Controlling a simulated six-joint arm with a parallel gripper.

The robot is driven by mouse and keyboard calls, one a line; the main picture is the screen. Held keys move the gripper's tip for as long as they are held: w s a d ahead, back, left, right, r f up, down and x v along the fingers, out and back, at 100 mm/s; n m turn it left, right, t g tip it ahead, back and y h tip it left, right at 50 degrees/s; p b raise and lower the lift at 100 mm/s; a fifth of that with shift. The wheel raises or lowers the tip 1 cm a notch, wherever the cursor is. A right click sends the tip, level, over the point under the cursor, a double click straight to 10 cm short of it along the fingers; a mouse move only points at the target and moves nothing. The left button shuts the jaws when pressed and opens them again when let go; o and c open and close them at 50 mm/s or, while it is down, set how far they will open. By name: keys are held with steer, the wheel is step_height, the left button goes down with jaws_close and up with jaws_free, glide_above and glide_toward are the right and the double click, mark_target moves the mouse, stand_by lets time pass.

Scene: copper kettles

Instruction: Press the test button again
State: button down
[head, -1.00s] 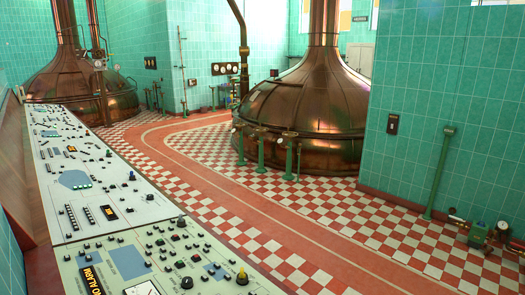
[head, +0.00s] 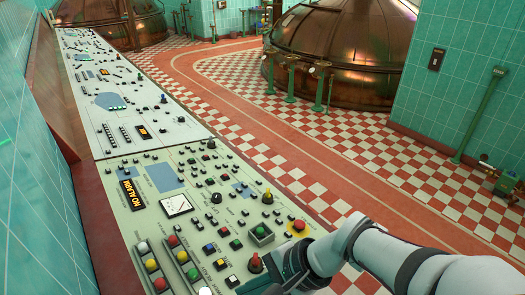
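The near end of the control panel (head: 118,226) carries many small knobs and buttons. A row of square buttons at the front includes a blue one (head: 209,248), a yellow one (head: 219,264) and a white one (head: 232,281). Small lettering lies beside them, too small to read surely, so I cannot tell which is the test button. My arm (head: 320,257) reaches in from the lower right over the panel's front right corner.
A red knob on a yellow base (head: 299,226), a red-brown knob (head: 255,263) and a green button in a raised frame (head: 262,234) stand close to my arm. A lit NO ALARM sign (head: 131,194) is at left. Copper kettles (head: 345,50) stand beyond the checkered floor.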

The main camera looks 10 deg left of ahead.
steer(key=w+a+f+m+t+y, duration=0.1)
steer(key=w+a+f+m+t, duration=0.15)
steer(key=w, duration=0.45)
steer(key=m+t, duration=0.1)
steer(key=m, duration=0.4)
glide_above(233, 280)
steer(key=w+d, duration=0.2)
steer(key=d, duration=0.1)
step_height(233, 280, down, 8)
steer(key=shift+s+r, duration=0.15)
steer(key=shift+s+a+f, duration=0.2)
steer(key=shift+f, duration=1.25)
steer(key=shift+s+a+f, duration=0.25)
steer(key=shift+f, duration=1.15)
steer(key=shift+s+a+f, duration=0.2)
steer(key=shift+f, duration=1.25)
steer(key=shift+f, duration=0.1)
steer(key=shift+f, duration=0.3)
steer(key=shift+s+a+f, duration=0.1)
steer(key=shift+f, duration=0.25)
steer(key=shift+r, duration=0.8)
